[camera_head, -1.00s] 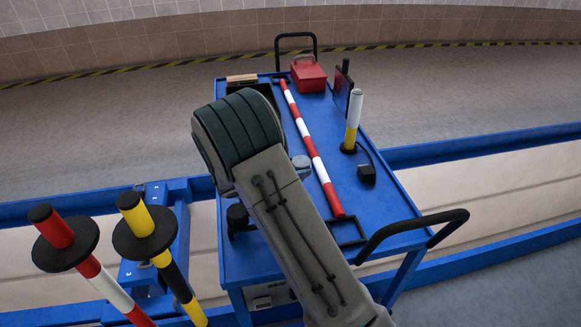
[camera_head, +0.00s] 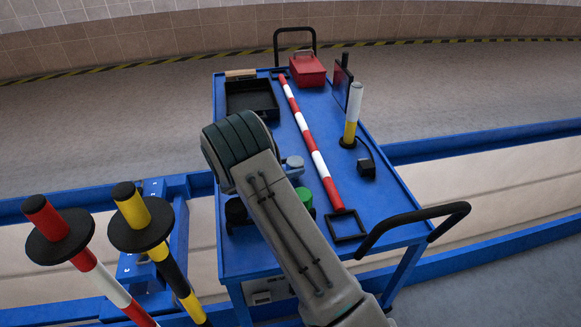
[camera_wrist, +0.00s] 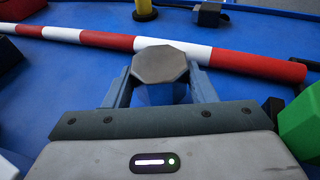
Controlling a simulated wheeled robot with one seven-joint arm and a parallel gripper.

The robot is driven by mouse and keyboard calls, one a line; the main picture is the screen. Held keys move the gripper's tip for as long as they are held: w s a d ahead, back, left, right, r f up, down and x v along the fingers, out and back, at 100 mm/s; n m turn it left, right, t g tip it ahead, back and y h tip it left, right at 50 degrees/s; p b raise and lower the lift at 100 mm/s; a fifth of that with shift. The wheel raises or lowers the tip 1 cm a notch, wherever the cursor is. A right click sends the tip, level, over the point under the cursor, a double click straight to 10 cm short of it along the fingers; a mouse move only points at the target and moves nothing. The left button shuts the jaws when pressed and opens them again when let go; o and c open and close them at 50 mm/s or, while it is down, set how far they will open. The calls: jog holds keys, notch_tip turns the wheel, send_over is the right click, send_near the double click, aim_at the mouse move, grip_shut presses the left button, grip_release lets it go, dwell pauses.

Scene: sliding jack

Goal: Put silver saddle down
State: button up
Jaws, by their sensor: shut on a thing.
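The silver saddle (camera_wrist: 160,62) is a grey eight-sided piece between the fingers of my gripper (camera_wrist: 160,88) in the wrist view. My gripper is shut on it. In the head view a small pale grey piece, which looks like the saddle (camera_head: 294,162), shows just right of my arm's rounded wrist, above the blue cart top (camera_head: 330,130). The fingers are mostly hidden there by my arm. I cannot tell whether the saddle's underside touches the cart top.
A red-and-white bar (camera_head: 312,146) lies close beyond the saddle. A green block (camera_head: 304,197) is close on the right in the wrist view. A black tray (camera_head: 252,97), red box (camera_head: 307,70) and yellow-white post (camera_head: 352,115) stand farther back. A black square frame (camera_head: 346,225) lies near the handle.

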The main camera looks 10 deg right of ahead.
jog(key=shift+f, duration=0.1)
jog(key=o, duration=1.2)
jog(key=shift+c, duration=0.2)
